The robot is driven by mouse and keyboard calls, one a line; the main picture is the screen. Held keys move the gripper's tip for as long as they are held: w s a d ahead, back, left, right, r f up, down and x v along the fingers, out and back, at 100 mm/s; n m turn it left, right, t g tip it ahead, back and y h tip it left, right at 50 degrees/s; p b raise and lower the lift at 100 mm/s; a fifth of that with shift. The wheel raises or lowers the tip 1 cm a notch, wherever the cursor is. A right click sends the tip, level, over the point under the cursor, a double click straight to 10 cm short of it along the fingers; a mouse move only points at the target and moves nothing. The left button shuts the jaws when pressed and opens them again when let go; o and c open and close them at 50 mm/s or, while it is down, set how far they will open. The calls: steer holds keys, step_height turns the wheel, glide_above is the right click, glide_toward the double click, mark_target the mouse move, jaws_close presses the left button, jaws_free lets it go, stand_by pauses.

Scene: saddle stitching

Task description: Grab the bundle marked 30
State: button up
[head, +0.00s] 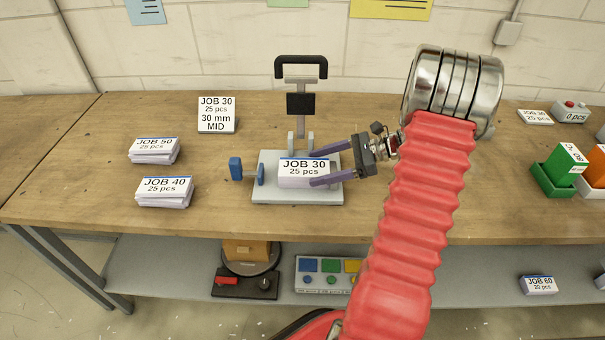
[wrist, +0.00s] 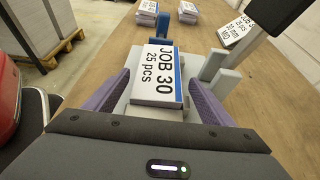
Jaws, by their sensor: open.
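The bundle marked JOB 30, 25 pcs (head: 304,173) lies on the grey plate of the stitching stand (head: 270,193), with a white label and a blue edge strip. It also shows in the wrist view (wrist: 158,80). My gripper (head: 318,167) comes in from the right with its purple fingers apart, one on the far side and one on the near side of the bundle. In the wrist view the fingers (wrist: 158,92) flank the bundle left and right. Whether they touch it I cannot tell.
The JOB 50 bundle (head: 154,150) and JOB 40 bundle (head: 164,191) lie at left on the bench (head: 80,170). A JOB 30 sign (head: 216,115) stands behind. A JOB 60 bundle (head: 539,285) lies on the lower shelf.

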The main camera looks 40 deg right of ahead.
mark_target(304, 171)
steer(key=shift+a, duration=0.1)
steer(key=shift+x, duration=2.6)
steer(key=shift+s, duration=0.1)
steer(key=shift+c, duration=0.6)
steer(key=c, duration=1.5)
steer(key=shift+r, duration=0.1)
step_height(304, 171, up, 28)
steer(key=shift+f, duration=0.1)
